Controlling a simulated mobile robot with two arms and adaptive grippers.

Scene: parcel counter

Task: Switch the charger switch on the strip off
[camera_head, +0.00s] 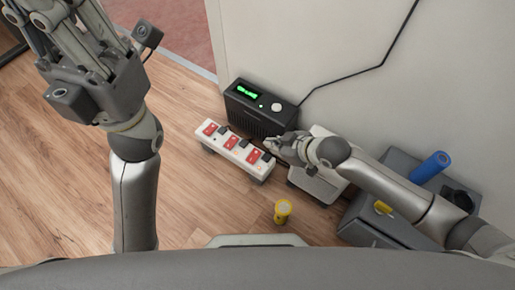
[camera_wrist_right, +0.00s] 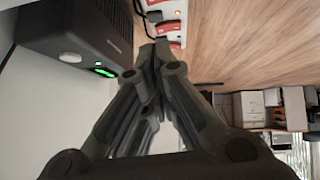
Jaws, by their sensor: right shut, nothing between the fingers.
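The white power strip (camera_head: 241,157) stands on short dark feet, with several red switches along its top. I cannot read which one is the charger switch. My right gripper (camera_head: 269,143) is shut and empty at the strip's right end, close to the rightmost red switch (camera_head: 253,156). In the right wrist view the shut fingertips (camera_wrist_right: 155,58) point at the strip (camera_wrist_right: 168,10). They partly cover its near end, and I cannot tell whether they touch it. My left gripper (camera_head: 85,50) is raised at the upper left, its fingertips cut off by the frame.
A black box with a green display (camera_head: 256,108) stands behind the strip against the wall, cabled upward. A yellow cylinder (camera_head: 283,211) stands in front. A pale box (camera_head: 316,184) lies under my right arm. Grey boxes and a blue cylinder (camera_head: 431,167) are at right.

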